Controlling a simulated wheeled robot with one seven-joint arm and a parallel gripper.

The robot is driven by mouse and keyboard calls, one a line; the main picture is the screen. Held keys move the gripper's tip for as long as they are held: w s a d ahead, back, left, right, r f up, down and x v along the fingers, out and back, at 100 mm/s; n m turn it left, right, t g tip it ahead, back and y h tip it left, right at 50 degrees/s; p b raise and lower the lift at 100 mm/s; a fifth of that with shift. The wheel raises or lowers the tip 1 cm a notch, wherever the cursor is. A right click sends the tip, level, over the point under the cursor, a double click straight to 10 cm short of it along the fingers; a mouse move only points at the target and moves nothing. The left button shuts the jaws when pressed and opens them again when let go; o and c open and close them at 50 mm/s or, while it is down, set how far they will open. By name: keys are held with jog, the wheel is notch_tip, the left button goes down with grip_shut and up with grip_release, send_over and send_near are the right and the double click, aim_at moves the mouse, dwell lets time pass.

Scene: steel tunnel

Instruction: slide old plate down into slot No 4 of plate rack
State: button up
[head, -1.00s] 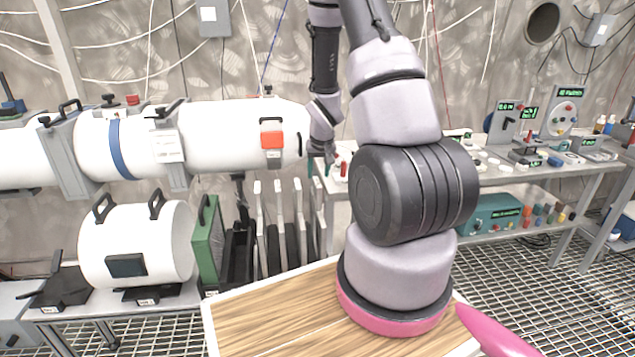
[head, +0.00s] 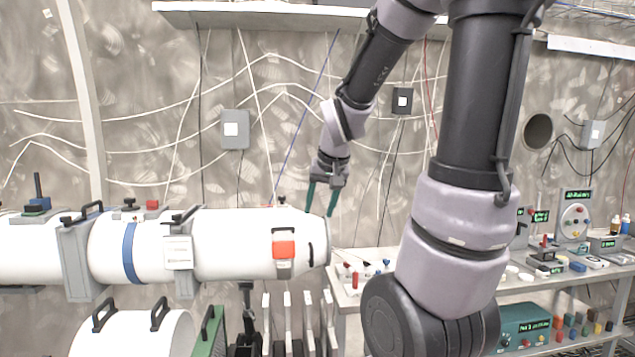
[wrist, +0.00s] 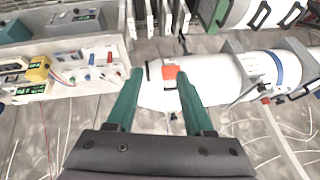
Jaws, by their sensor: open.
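The plate rack (head: 288,325) seems to be the row of pale upright dividers with dark gaps, low in the head view. Its top shows in the wrist view (wrist: 150,18); its lower part is cut off. A green upright panel with a handle (head: 216,328) stands left of the rack. I cannot tell which piece is the old plate, nor read slot numbers.
The long white tube (head: 225,240), with an orange latch (head: 284,249), lies behind the rack. A bench (head: 350,300) with small instruments stands at right. A shelf (head: 255,15) hangs above.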

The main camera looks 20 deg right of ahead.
jog(key=s+a+r+y, duration=0.1)
jog(key=s+a+r, duration=0.2)
jog(key=s, duration=0.3)
jog(key=s+a+r+t+y, duration=0.1)
jog(key=s+a+r, duration=0.2)
jog(key=s+r, duration=0.2)
jog(key=shift+s+a+r, duration=0.15)
jog(key=shift+s+a, duration=0.1)
jog(key=shift+s, duration=0.85)
